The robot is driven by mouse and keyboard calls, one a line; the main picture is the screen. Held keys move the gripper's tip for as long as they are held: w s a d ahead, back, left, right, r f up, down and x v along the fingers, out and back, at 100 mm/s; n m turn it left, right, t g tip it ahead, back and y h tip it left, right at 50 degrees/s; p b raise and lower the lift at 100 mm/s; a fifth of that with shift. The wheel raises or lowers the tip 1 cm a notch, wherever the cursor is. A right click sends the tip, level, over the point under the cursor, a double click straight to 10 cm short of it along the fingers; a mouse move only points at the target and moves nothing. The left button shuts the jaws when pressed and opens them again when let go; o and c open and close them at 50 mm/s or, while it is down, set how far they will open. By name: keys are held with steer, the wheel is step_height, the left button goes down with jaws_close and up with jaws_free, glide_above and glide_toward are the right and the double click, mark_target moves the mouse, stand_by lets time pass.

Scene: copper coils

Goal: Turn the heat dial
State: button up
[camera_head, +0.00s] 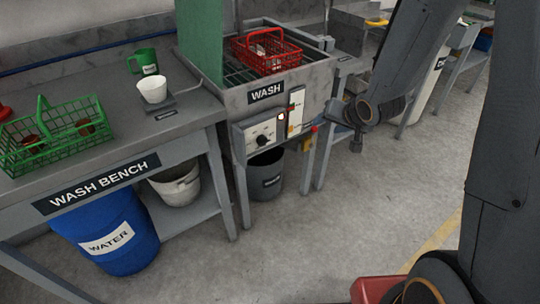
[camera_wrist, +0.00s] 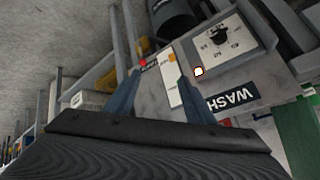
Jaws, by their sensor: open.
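The heat dial (camera_head: 262,140) is a black knob on a pale control box on the front of the wash station, left of a lit lamp (camera_head: 281,117). In the wrist view the dial (camera_wrist: 218,37) shows upside down at the upper right, with markings around it. My gripper (camera_wrist: 159,76) is open, with its two fingers apart and nothing between them. In the head view my gripper (camera_head: 356,132) hangs to the right of the control box, clear of the dial.
A white panel (camera_head: 296,108) and a WASH label (camera_head: 266,92) are close to the dial. A dark bucket (camera_head: 265,174) stands below it. A red basket (camera_head: 267,52) sits in the wash station. The wash bench (camera_head: 185,140) is to the left. The floor in front is clear.

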steer(key=w+a+f+m+t+y+b, duration=0.2)
steer(key=w+a+f+y+b, duration=0.45)
steer(key=f, duration=0.35)
steer(key=m+y+b, duration=0.2)
steer(key=y+b, duration=0.4)
glide_toward(266, 143)
steer(key=x, duration=0.2)
steer(key=shift+g, duration=0.4)
steer(key=x, duration=0.6)
steer(key=shift+w+a+r, duration=0.1)
steer(key=shift+w+a, duration=0.1)
steer(key=shift+w, duration=0.2)
steer(key=shift+d, duration=0.1)
steer(key=c, duration=1)
